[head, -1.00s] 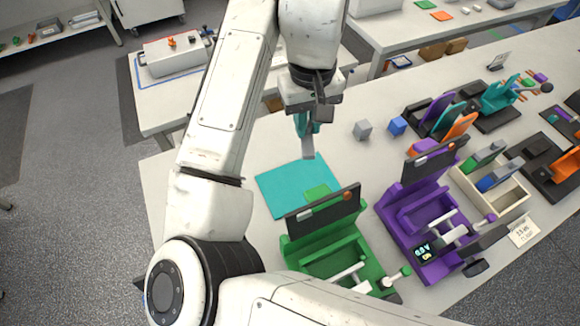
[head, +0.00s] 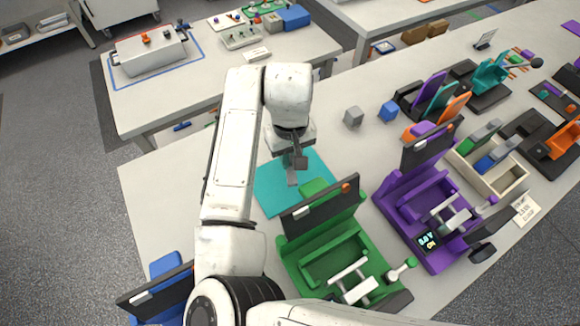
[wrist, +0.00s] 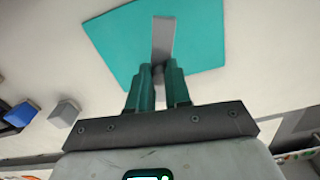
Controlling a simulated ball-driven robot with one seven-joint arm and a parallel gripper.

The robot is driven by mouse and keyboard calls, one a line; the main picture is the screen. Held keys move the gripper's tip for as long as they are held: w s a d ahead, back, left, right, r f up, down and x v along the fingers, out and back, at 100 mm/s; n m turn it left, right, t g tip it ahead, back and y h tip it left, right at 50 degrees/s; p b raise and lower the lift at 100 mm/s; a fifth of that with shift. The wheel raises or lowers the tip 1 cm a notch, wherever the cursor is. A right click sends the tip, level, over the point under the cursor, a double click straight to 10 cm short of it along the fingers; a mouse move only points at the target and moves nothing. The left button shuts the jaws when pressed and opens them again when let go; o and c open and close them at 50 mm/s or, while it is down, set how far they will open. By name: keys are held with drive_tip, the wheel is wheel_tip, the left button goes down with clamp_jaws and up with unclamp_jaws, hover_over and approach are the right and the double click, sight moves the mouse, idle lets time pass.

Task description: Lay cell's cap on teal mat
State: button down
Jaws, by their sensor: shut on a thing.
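The teal mat (head: 268,197) lies flat on the white bench behind the green cycler. It also shows in the wrist view (wrist: 115,45). My gripper (head: 289,160) is over the mat, pointing down. Its teal fingers (wrist: 159,72) are shut on a flat grey strip (wrist: 163,38), perhaps the cell's cap. The strip sticks out past the fingertips and also shows in the head view (head: 292,178). It is seen against the mat; I cannot tell whether it touches it. Its held end is hidden between the fingers.
The green cycler (head: 330,262) with its raised dark lid stands in front of the mat. The purple cycler (head: 425,205) stands to its right. A grey cube (head: 353,117) and a blue cube (head: 388,111) sit behind and right of the mat. The bench left of the mat is clear.

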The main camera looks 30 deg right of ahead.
sight(290, 164)
drive_tip(key=shift+f+p, duration=0.35)
drive_tip(key=shift+f, duration=2.15)
drive_tip(key=shift+f, duration=0.15)
drive_tip(key=c, duration=1.1)
unclamp_jaws()
drive_tip(key=shift+o, duration=0.2)
wheel_tip(290, 164, up, 12)
drive_tip(key=shift+r+b, duration=0.2)
drive_tip(key=shift+b, duration=0.85)
